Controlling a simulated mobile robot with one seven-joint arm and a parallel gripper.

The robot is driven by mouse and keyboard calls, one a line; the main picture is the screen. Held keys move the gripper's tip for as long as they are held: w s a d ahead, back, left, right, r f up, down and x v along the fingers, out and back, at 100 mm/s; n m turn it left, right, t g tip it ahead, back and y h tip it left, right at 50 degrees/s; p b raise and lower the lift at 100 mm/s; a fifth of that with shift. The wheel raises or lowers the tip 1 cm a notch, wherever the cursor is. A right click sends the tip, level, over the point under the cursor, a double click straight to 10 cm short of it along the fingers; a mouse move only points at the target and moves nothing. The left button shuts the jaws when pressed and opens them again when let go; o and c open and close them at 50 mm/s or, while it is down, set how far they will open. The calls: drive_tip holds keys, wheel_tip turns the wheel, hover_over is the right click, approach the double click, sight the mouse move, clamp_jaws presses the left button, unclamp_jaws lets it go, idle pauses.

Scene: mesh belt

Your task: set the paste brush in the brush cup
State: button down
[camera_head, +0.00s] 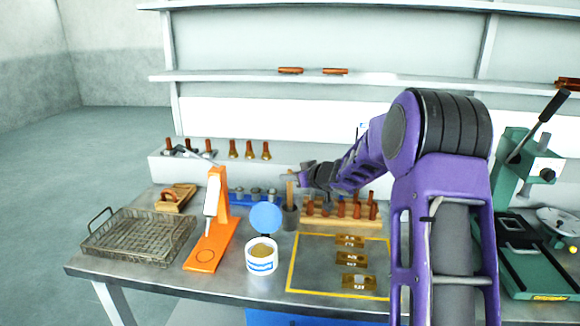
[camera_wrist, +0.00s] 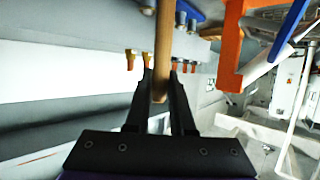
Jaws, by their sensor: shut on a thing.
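The paste brush has a plain wooden handle (camera_head: 290,190), upright in the head view. My gripper (camera_head: 291,176) is shut on this handle near its top, coming from the right. In the wrist view the handle (camera_wrist: 164,45) runs between the two fingers (camera_wrist: 161,92). The brush cup (camera_head: 290,217) is a dark grey cylinder on the table, directly below the handle. The handle's lower part meets the cup's mouth in the head view. The bristle end is hidden, and I cannot tell how deep it sits or whether it touches the cup.
An open paste tub (camera_head: 261,263) with a blue lid stands in front of the cup. An orange stand (camera_head: 211,245) and wire basket (camera_head: 145,236) are left. A wooden rack of pegs (camera_head: 338,220) is close right of the cup. A blue rack (camera_head: 240,197) lies behind.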

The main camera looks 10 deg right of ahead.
drive_tip(key=shift+f+b, duration=0.35)
drive_tip(key=shift+f, duration=0.9)
drive_tip(key=c, duration=0.7)
unclamp_jaws()
drive_tip(key=shift+s, duration=0.1)
drive_tip(key=s+d, duration=0.1)
drive_tip(key=s, duration=0.1)
drive_tip(key=s+d, duration=0.1)
drive_tip(key=s, duration=0.2)
drive_tip(key=s+d+p, duration=0.1)
drive_tip(key=s+d, duration=0.1)
drive_tip(key=s, duration=0.1)
drive_tip(key=shift+d, duration=0.1)
